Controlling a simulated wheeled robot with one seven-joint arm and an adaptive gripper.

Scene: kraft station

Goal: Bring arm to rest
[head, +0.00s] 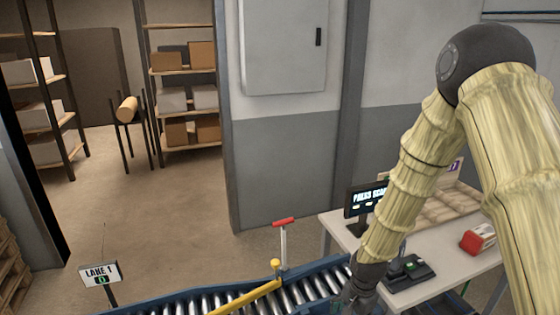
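My arm comes in from the right of the head view, bends at a dark joint high up, and reaches down to the lower middle. It wears a pale yellow, wrinkled cover. My gripper (352,300) is the dark part at the arm's lower end, over or beside the right part of the roller conveyor (318,283). Its fingers are small, dark and partly cut off by the bottom edge, so I cannot tell whether they are open or hold anything.
A yellow bar (245,299) crosses the conveyor. A "LANE 1" sign (100,272) stands left. Shelves (183,70) stand behind open floor.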

